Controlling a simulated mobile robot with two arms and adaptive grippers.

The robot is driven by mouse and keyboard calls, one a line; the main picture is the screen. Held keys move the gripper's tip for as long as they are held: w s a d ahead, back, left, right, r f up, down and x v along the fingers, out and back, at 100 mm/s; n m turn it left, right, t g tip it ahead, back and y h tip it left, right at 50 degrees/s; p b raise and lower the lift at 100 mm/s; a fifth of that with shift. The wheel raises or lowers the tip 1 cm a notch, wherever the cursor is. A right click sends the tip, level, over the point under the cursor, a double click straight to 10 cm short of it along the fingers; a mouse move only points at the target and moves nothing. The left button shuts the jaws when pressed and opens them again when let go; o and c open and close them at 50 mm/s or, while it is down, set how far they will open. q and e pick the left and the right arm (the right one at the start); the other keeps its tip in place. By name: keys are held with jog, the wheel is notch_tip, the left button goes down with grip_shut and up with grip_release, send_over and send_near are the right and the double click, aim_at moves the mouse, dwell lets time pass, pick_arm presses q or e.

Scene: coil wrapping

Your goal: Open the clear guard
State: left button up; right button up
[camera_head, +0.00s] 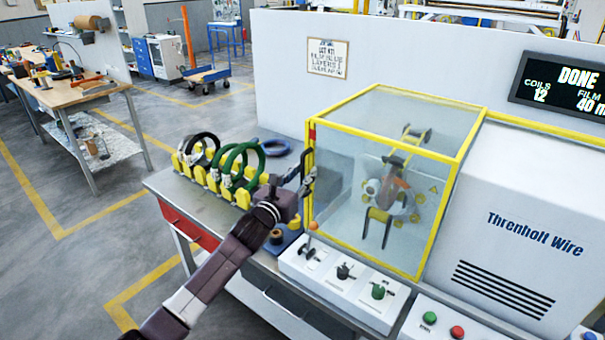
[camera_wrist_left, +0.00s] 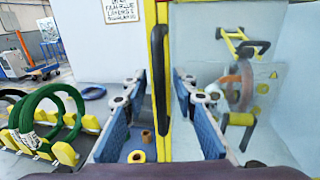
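The clear guard (camera_head: 350,190) is a see-through box with a yellow frame, standing closed over the winding parts (camera_head: 392,190). In the left wrist view, its yellow post (camera_wrist_left: 150,30) and a dark upright handle (camera_wrist_left: 160,70) lie between the fingers of my left gripper (camera_wrist_left: 158,90). The gripper is open, with one blue-padded finger on each side and apparent gaps to the handle. In the head view, my left gripper (camera_head: 304,182) is at the guard's left front edge, and hides part of it. My right gripper is out of view.
Green and black coils (camera_head: 232,165) stand in a yellow rack left of the guard, with a blue coil (camera_head: 273,147) behind. A control panel (camera_head: 343,275) with knobs lies in front. The white Threnholt Wire machine housing (camera_head: 530,220) is at right. Open floor lies left.

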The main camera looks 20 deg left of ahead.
pick_arm(q)
grip_shut()
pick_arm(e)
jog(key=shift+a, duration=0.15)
pick_arm(q)
jog(key=s+d, duration=0.2)
jog(key=d, duration=0.3)
jog(key=s+d, duration=0.2)
jog(key=d, duration=0.3)
jog(key=s+d, duration=0.1)
jog(key=d, duration=0.5)
jog(key=shift+s+p, duration=0.3)
jog(key=shift+s, duration=0.1)
send_near(433, 216)
jog(key=w, duration=0.3)
jog(key=w+d, duration=0.1)
jog(key=w, duration=0.1)
jog(key=shift+w, duration=0.2)
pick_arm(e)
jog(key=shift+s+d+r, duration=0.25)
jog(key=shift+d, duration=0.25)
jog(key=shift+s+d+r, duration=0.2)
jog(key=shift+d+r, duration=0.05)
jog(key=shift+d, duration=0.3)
